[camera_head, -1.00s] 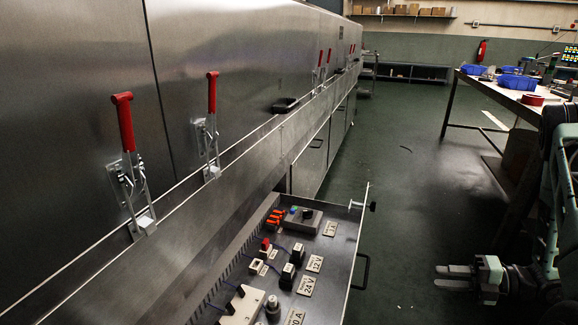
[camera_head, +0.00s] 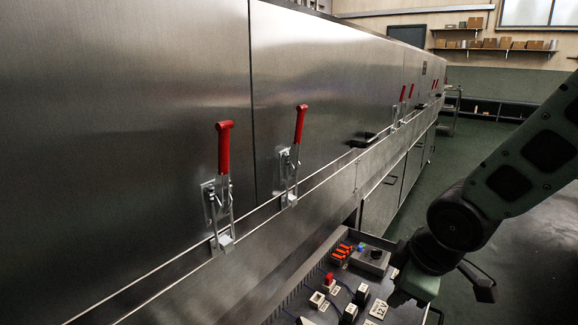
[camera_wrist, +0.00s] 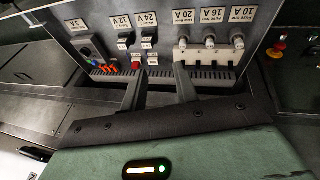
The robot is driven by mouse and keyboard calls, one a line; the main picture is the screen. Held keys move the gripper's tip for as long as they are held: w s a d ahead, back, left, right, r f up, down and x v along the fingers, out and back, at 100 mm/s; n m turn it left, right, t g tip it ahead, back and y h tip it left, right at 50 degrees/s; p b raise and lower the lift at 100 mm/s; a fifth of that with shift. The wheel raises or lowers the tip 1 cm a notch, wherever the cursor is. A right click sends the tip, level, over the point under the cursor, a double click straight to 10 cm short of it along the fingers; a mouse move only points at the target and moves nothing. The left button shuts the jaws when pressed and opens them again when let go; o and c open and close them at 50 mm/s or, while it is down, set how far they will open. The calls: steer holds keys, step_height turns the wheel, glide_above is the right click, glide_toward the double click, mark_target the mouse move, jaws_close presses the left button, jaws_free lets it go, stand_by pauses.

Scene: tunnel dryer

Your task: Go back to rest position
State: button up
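My gripper (camera_wrist: 160,72) shows in the wrist view with its two dark fingers apart and nothing between them. It faces the open electrical drawer (camera_wrist: 205,74) with its fuses, relays and switches, which appears upside down there. In the head view my arm reaches in from the right, and the green hand hangs over the right edge of the drawer (camera_head: 299,291). Whether the hand touches the drawer cannot be told.
The long steel dryer wall (camera_head: 330,80) fills the left, with red-handled clamps (camera_head: 223,150) (camera_head: 300,125) standing upright. Green floor (camera_head: 440,155) is free along the dryer. Shelves with boxes (camera_head: 490,43) are at the far wall. A red button (camera_wrist: 281,46) shows in the wrist view.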

steer(key=s+a+r+m+g, duration=0.2)
steer(key=s+a, duration=0.1)
steer(key=s, duration=0.7)
steer(key=s+a+r+m+g, duration=0.2)
steer(key=s+a, duration=0.1)
steer(key=s, duration=0.6)
step_height(320, 180, up, 29)
steer(key=p, duration=2.9)
steer(key=shift+w+d+h, duration=0.15)
steer(key=shift+w+h, duration=0.15)
steer(key=shift+h, duration=0.1)
steer(key=shift+f, duration=0.15)
